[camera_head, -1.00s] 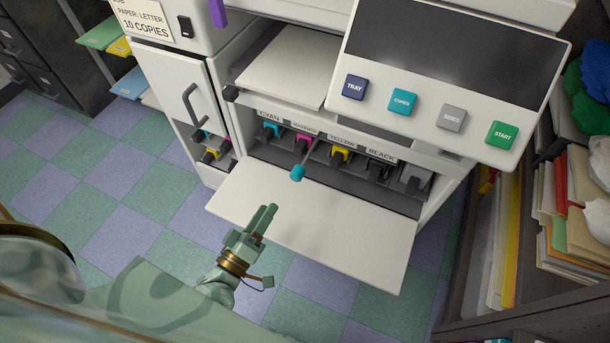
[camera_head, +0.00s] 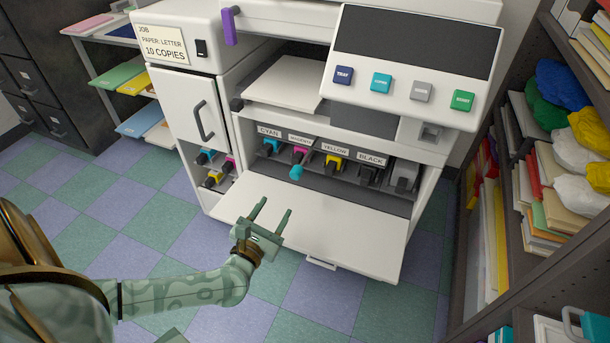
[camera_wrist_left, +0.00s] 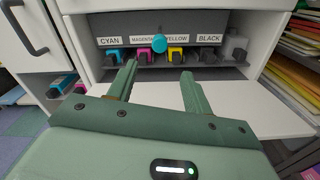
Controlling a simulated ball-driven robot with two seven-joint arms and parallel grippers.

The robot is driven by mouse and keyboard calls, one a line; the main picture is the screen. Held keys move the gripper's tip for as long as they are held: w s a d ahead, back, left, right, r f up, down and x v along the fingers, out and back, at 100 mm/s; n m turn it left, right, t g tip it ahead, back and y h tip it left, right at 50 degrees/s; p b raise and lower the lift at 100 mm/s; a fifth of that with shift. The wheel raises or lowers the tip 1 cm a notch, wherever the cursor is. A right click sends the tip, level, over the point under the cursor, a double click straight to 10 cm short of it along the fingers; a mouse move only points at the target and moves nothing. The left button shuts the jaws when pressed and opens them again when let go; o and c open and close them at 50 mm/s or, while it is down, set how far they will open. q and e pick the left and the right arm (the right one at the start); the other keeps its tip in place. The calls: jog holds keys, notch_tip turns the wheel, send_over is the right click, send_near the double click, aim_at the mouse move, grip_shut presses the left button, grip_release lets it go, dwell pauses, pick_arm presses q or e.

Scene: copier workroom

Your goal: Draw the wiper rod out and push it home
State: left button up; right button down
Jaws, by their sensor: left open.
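The wiper rod shows its teal knob (camera_head: 296,172) in the head view, in front of the toner bay between the magenta and yellow cartridges. In the left wrist view the knob (camera_wrist_left: 160,43) faces me, above and between the finger lines; its shaft is hidden behind it. My left gripper (camera_head: 273,208) is open and empty, over the lowered white front door (camera_head: 330,225). Its fingers point toward the bay, and the knob is beyond the fingertips, apart from them. The fingertips also show in the left wrist view (camera_wrist_left: 159,68). My right gripper is not in view.
Cyan (camera_head: 271,147), yellow (camera_head: 333,163) and black (camera_head: 368,175) cartridges sit in the bay. A control panel (camera_head: 412,65) overhangs above. A cabinet door with a handle (camera_head: 203,121) is at left, and a loaded shelf (camera_head: 535,200) stands at right.

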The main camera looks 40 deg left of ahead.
aim_at(299, 168)
pick_arm(q)
jog(key=shift+n, duration=0.3)
jog(key=b+x, duration=0.2)
jog(key=x, duration=0.5)
jog(key=b+x, duration=0.3)
jog(key=x, duration=0.5)
jog(key=shift+f, duration=0.2)
jog(key=shift+w+a+r, duration=0.1)
jog(key=shift+w+r, duration=0.15)
jog(key=shift+w, duration=0.5)
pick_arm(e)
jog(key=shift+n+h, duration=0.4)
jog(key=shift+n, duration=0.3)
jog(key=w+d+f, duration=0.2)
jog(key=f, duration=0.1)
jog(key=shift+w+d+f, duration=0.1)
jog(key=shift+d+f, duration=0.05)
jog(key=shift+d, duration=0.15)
